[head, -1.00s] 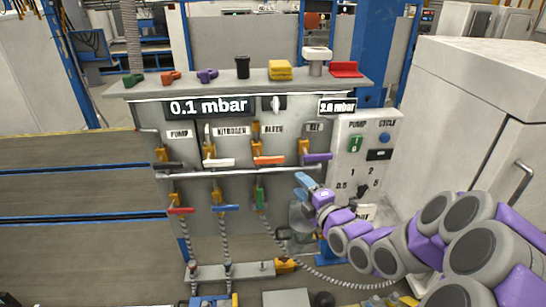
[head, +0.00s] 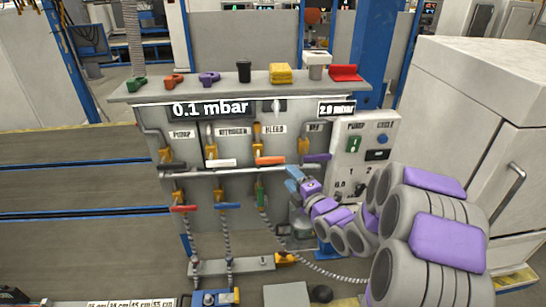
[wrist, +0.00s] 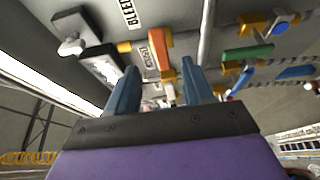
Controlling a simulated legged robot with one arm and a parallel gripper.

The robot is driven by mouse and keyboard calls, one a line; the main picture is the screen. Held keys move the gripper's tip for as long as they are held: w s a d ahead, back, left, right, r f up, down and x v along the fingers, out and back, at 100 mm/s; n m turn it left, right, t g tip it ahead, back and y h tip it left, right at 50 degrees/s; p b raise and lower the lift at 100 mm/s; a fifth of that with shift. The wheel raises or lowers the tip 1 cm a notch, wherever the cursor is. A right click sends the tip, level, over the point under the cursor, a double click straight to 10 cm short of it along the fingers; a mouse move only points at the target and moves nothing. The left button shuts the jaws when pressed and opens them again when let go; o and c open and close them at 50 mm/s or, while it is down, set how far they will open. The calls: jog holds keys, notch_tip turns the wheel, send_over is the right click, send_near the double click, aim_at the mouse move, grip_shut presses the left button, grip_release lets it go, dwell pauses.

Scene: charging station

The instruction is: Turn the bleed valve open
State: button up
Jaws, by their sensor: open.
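The bleed valve has an orange lever handle (head: 270,160) under the BLEED label (head: 274,130) on the grey panel. Its lever lies crosswise, roughly level, in the head view. In the wrist view the orange handle (wrist: 160,50) is just beyond my fingertips, close to the left one. My gripper (head: 292,176) is right of and a little below the handle in the head view. In the wrist view my gripper (wrist: 160,78) shows two blue fingers apart with nothing held between them. Contact with the handle cannot be made out.
A white lever (head: 221,163) sits left and a purple lever (head: 316,157) right of the bleed handle. A horizontal pipe (head: 215,172) runs just below. A green lever (head: 260,195) hangs under it. A control box (head: 365,150) stands on the right.

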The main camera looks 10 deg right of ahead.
aim_at(277, 162)
jog(key=x, duration=1.2)
jog(key=shift+w, duration=0.25)
jog(key=shift+a, duration=0.1)
jog(key=shift+f, duration=0.1)
grip_shut()
